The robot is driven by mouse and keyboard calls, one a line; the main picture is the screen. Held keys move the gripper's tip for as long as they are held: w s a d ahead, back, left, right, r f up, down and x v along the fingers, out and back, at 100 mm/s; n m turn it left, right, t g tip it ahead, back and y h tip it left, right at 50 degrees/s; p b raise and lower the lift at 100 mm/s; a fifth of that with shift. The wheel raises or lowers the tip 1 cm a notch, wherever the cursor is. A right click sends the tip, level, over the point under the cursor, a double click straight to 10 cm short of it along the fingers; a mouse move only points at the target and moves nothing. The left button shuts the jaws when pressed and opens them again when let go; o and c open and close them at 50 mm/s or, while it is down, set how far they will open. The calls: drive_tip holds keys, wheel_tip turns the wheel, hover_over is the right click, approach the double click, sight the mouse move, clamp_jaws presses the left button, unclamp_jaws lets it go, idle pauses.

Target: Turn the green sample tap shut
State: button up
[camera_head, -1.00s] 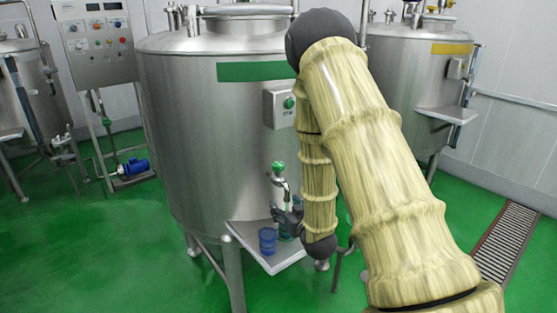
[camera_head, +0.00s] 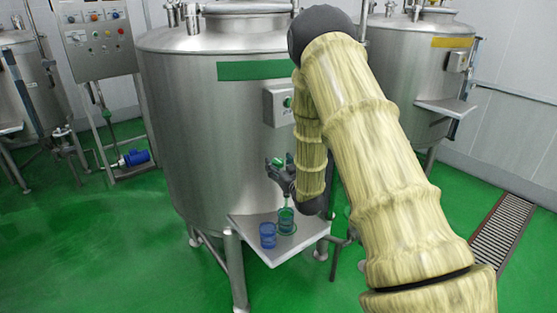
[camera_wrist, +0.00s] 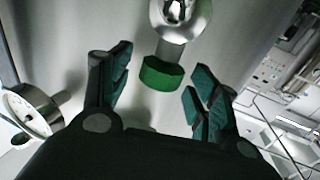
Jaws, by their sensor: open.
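The green tap handle (camera_wrist: 162,78) shows in the wrist view as a green block on a shiny metal fitting. My gripper (camera_wrist: 160,66) is open, with one dark teal finger on each side of the handle. A gap shows between the handle and each finger; the depth between them is hard to tell. In the head view my gripper (camera_head: 281,172) is at the tap on the front of the green-banded tank (camera_head: 190,130), above the shelf. It hides most of the tap there.
A blue cup (camera_head: 267,236) and a green cup (camera_head: 286,222) stand on the shelf (camera_head: 273,256) below my gripper. A round dial (camera_wrist: 28,112) is left in the wrist view.

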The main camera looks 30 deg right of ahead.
drive_tip(key=shift+w+d, duration=0.1)
drive_tip(key=shift+w, duration=0.65)
drive_tip(key=c, duration=1)
